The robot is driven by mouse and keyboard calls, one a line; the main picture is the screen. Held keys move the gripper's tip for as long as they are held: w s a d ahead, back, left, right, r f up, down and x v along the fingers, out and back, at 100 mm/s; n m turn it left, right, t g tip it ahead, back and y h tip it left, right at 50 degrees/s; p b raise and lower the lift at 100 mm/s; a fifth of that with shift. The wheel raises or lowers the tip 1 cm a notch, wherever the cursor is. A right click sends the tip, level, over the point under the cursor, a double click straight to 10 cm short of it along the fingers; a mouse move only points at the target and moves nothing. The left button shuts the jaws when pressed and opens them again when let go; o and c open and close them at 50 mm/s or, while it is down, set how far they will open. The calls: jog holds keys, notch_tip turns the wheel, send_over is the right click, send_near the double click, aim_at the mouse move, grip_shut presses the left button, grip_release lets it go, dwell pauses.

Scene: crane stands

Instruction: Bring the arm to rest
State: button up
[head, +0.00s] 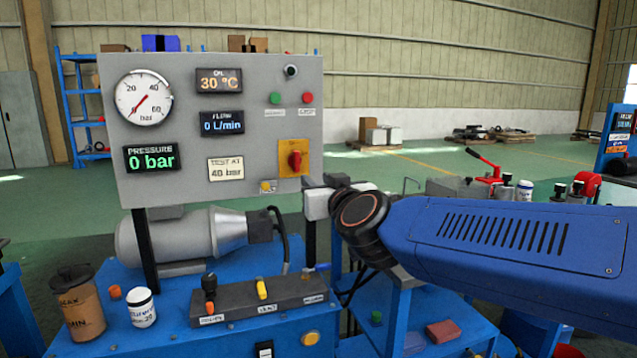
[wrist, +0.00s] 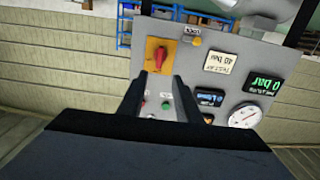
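My blue arm (head: 500,255) reaches in from the right in the head view. My gripper (head: 318,198) is at its end, close to the lower right edge of the grey control panel (head: 215,110). In the wrist view, where the panel appears upside down, the two dark fingers of my gripper (wrist: 158,88) stand apart with nothing between them. The red rotary switch on its yellow plate (wrist: 157,58) shows beyond the fingers; it also shows in the head view (head: 294,160). The fingertips are hard to make out in the head view.
A red lever (head: 485,162) and more equipment stand at the right. Open green floor lies behind.

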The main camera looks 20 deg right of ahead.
dwell(0.4)
jog(key=s+a+f+n+g+y, duration=0.1)
jog(key=s+f+g+y, duration=0.15)
jog(key=s+f, duration=0.4)
jog(key=s+a+f+n+g+y, duration=0.1)
jog(key=s+f+g, duration=0.3)
jog(key=f, duration=0.5)
jog(key=s+d+f+m+g+h, duration=0.1)
jog(key=s+d+f+g, duration=0.2)
jog(key=s+f, duration=0.3)
jog(key=s+d+f+m+g+h, duration=0.1)
jog(key=s+d+f+g+h, duration=0.1)
jog(key=s+d+f, duration=0.4)
jog(key=s+f+g, duration=0.1)
jog(key=s, duration=0.2)
jog(key=shift+s+g, duration=0.15)
jog(key=shift+g, duration=0.2)
jog(key=shift+f+h, duration=0.1)
jog(key=shift+h, duration=0.15)
